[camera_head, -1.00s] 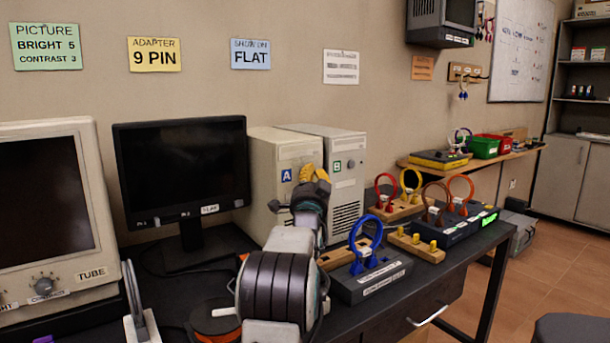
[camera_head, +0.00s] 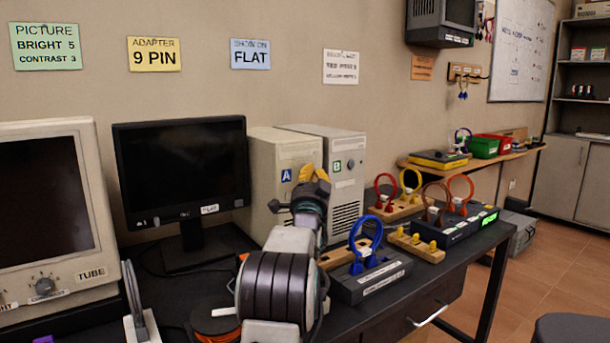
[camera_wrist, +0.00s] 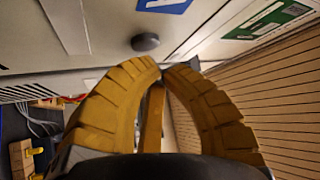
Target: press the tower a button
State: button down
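Tower A (camera_head: 270,160) is a beige computer case with a blue "A" label (camera_head: 286,175), standing right of the black flat monitor. In the wrist view its front panel (camera_wrist: 105,25) fills the upper left, with a round dark button (camera_wrist: 146,42) below the blue label (camera_wrist: 163,4). My gripper (camera_head: 314,172) is in front of the towers. In the wrist view my yellow fingers (camera_wrist: 160,67) curve together with their tips meeting, holding nothing. The button shows just beyond the tips; contact is not evident. In the head view my gripper hides part of the tower front.
Tower B (camera_head: 348,150), with a green label, stands right beside tower A. The flat monitor (camera_head: 180,170) and a beige tube monitor (camera_head: 45,200) are to the left. A box with a blue ring (camera_head: 375,280) and several other ringed stands are on the bench right of my arm.

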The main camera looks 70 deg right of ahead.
jog(key=shift+w+d+f+b, duration=0.1)
jog(key=shift+w+d+b, duration=0.1)
jog(key=shift+b, duration=0.45)
jog(key=shift+w+d+b, duration=0.2)
jog(key=shift+w+b, duration=0.1)
jog(key=shift+b, duration=0.3)
dwell(0.3)
jog(key=shift+s+a+b, duration=0.25)
jog(key=shift+s+b, duration=0.05)
jog(key=shift+b, duration=0.75)
jog(key=shift+s+a+b, duration=0.15)
jog(key=shift+b, duration=0.25)
jog(key=shift+a, duration=0.1)
